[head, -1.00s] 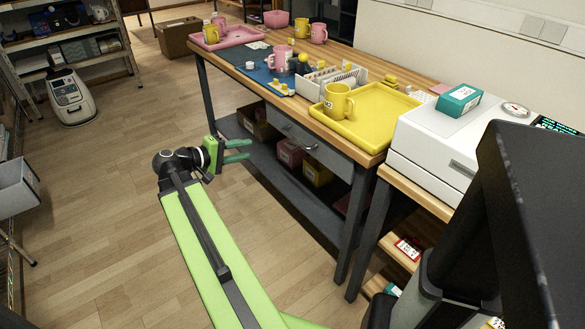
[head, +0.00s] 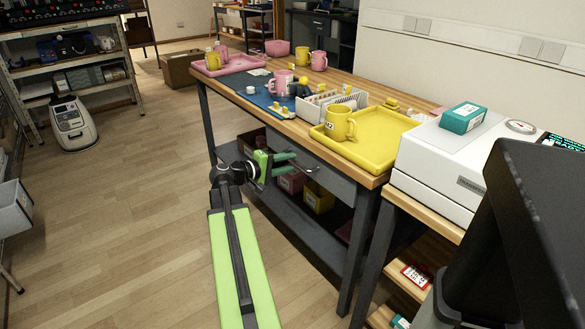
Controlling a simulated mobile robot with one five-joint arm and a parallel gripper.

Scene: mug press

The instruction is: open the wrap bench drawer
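The wrap bench drawer (head: 335,181) is a grey front under the wooden bench top, and it looks shut. Its small metal handle (head: 313,168) shows in the middle of the front. My gripper (head: 297,163) is at the end of the lime-green arm, with its two teal fingers apart and nothing visible between them. In the picture the fingertips are just left of the handle, pointing right towards it. I cannot tell whether they touch it or how deep the gap is. The gripper covers part of the drawer's left side.
On the bench top are a yellow tray (head: 402,130) with a yellow mug (head: 340,123), a white divided box (head: 325,103), a blue mat (head: 258,97) and a pink tray (head: 250,62). Bins stand on the lower shelf. A white press (head: 440,163) is at right.

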